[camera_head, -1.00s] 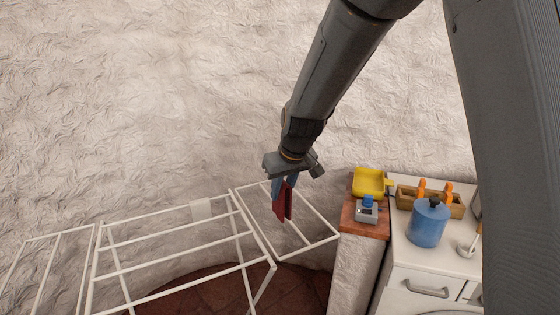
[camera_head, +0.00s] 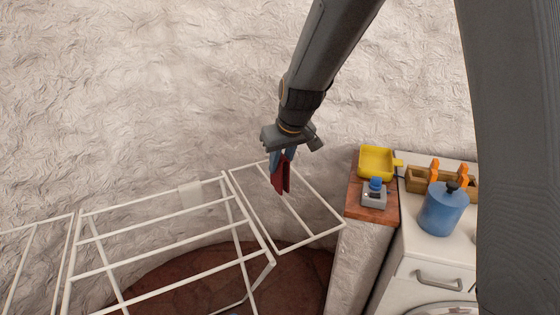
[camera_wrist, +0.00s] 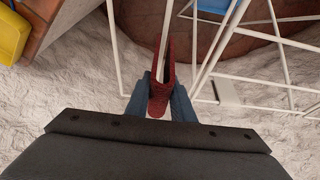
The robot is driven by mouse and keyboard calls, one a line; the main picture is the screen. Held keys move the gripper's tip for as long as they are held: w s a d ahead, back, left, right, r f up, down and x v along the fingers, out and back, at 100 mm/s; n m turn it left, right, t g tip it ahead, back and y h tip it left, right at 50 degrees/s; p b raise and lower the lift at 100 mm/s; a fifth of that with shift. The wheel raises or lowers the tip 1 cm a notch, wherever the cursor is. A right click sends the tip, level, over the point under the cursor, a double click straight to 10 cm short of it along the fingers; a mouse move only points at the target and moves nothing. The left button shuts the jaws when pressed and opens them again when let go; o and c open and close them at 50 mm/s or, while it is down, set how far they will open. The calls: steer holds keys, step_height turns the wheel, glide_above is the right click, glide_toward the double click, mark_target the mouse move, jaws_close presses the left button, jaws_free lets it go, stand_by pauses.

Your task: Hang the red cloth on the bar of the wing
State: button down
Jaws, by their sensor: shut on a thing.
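My gripper (camera_head: 282,158) is shut on the red cloth (camera_head: 281,178), which hangs down folded from the blue fingers. In the wrist view the red cloth (camera_wrist: 160,95) sits between the fingertips (camera_wrist: 160,92), its two halves spread apart in a V. The white drying rack has a right wing (camera_head: 325,210) with thin bars. The cloth appears over this wing in the head view. In the wrist view a white bar (camera_wrist: 163,45) lies between the cloth's two halves in the picture. I cannot tell whether the cloth touches it.
A brick ledge (camera_head: 368,214) right of the wing holds a yellow tray (camera_head: 378,162) and a small grey device with a blue top (camera_head: 374,194). A white machine beyond carries a blue canister (camera_head: 443,210) and a wooden caddy. A rough wall stands behind.

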step_height(320, 180, down, 13)
steer(key=b, duration=0.9)
steer(key=shift+f+b, duration=0.15)
steer(key=shift+b, duration=0.15)
stand_by(0.5)
steer(key=c, duration=1.5)
jaws_free()
steer(key=shift+o, duration=0.2)
